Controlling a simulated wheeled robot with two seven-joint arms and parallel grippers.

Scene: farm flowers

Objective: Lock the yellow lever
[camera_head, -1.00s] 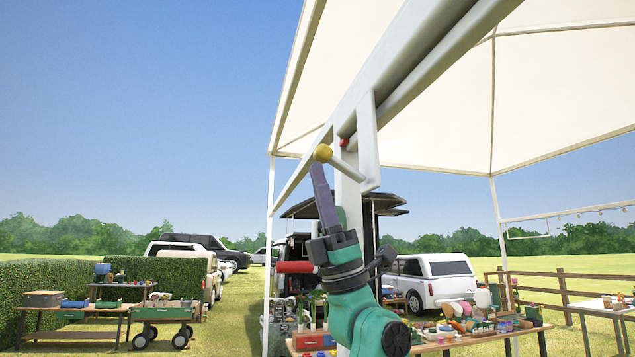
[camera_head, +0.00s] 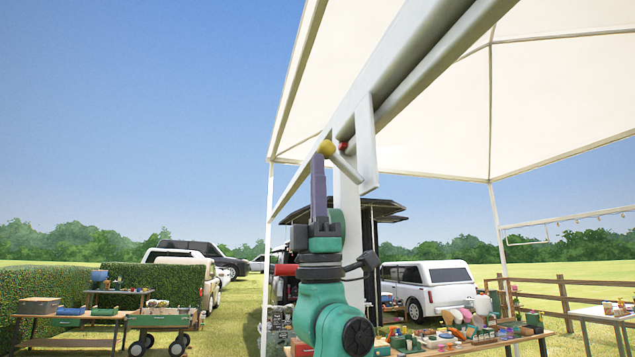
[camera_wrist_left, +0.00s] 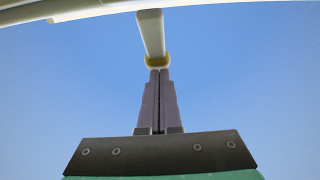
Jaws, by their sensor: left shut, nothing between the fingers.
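The yellow lever knob (camera_head: 327,147) sits on the end of a short white rod (camera_head: 346,168) on the canopy frame, beside the upright post. My left gripper (camera_head: 318,158) is shut and points up, with its tips just below or against the knob. In the left wrist view the closed fingers (camera_wrist_left: 160,76) reach the yellow knob (camera_wrist_left: 158,61) at the end of the white rod (camera_wrist_left: 151,34). I cannot tell whether they touch. A red knob (camera_head: 343,146) sits on the frame just right of the yellow one. My right gripper is not in view.
The white canopy frame (camera_head: 385,75) slopes overhead and its post (camera_head: 349,226) stands right behind my left arm. A table with many small goods (camera_head: 470,346) is at lower right. Open sky lies left of my gripper. A hedge (camera_head: 40,291) and parked cars stand farther back.

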